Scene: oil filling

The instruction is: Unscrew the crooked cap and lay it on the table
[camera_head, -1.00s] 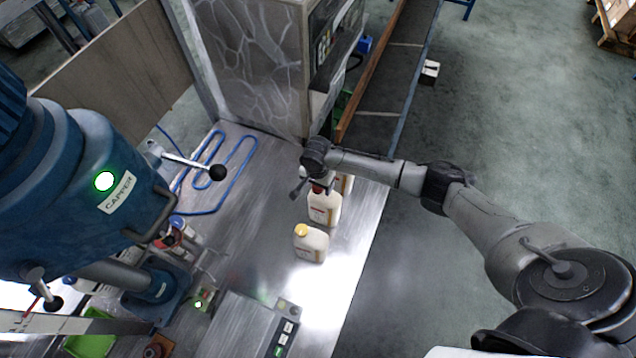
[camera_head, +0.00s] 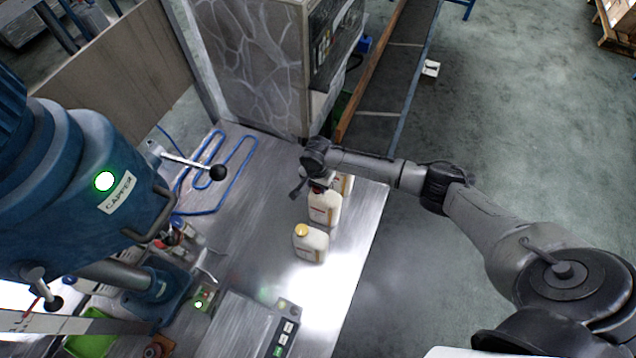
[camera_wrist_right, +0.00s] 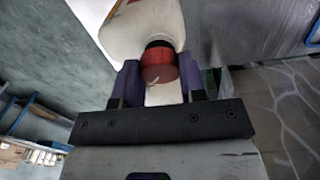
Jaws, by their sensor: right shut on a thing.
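A white bottle with a red cap (camera_wrist_right: 158,66) shows in the right wrist view. The cap sits at the bottle's neck above a dark ring. My right gripper (camera_wrist_right: 158,84) has its two fingers on either side of the red cap, shut on it. In the head view this bottle (camera_head: 323,207) stands on the metal table (camera_head: 255,235), and my right gripper (camera_head: 318,180) is over its top, hiding the cap. I cannot tell how tilted the cap is. My left gripper is not in view.
A bottle with a yellow cap (camera_head: 310,243) stands in front of the held one; another bottle (camera_head: 345,184) is partly hidden behind. The blue capper machine (camera_head: 85,190) stands at left. A scale-like device (camera_head: 245,325) is at the front. The table's middle is mostly clear.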

